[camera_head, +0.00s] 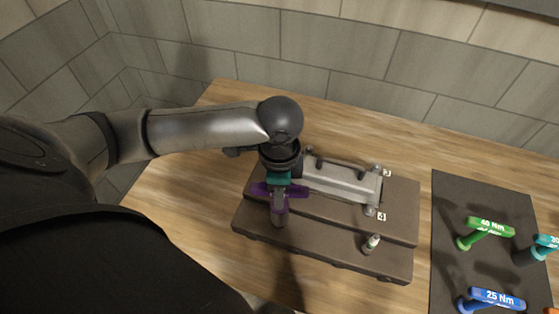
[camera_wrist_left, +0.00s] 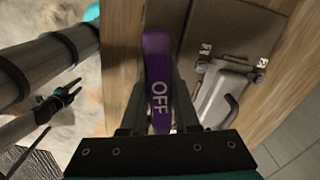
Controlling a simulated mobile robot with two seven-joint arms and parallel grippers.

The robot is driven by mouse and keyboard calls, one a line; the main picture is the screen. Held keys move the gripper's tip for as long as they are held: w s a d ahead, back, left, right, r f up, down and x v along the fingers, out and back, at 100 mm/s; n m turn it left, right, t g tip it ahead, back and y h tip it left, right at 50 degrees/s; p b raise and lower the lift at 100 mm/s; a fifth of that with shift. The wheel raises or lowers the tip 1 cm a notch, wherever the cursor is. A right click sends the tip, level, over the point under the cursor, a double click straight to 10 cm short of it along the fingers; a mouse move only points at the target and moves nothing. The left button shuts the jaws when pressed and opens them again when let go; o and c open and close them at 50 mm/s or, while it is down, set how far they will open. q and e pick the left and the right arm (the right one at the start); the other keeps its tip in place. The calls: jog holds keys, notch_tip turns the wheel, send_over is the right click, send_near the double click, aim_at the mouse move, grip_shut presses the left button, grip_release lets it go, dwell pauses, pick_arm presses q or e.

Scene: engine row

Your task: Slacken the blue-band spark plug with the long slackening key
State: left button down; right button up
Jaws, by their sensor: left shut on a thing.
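The long slackening key is purple and marked OFF in the left wrist view (camera_wrist_left: 159,85). It also shows in the head view (camera_head: 294,191), with its shank pointing down over the left part of the brown engine block (camera_head: 325,234). My left gripper (camera_head: 279,188) is shut on the key's handle. Whether the shank's end touches anything cannot be told. A pale spark plug (camera_head: 371,243) with a greenish band stands at the block's front right. No blue-band plug can be made out. My right gripper (camera_wrist_left: 66,97) shows small at the left of the wrist view, its opening unclear.
A dark mat (camera_head: 452,205) on the right holds a green 40 Nm key (camera_head: 490,227), a blue 25 Nm key (camera_head: 497,299) and a teal one (camera_head: 545,241). Bare wood lies behind.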

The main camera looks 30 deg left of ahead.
dwell(0.5)
pick_arm(q)
jog(key=m, duration=0.3)
jog(key=shift+r+m, duration=0.1)
jog(key=shift+m, duration=0.3)
jog(key=m, duration=0.4)
jog(key=shift+w, duration=0.1)
jog(key=m, duration=0.4)
jog(key=shift+r+m, duration=0.1)
jog(key=shift+m, duration=0.2)
jog(key=m, duration=0.4)
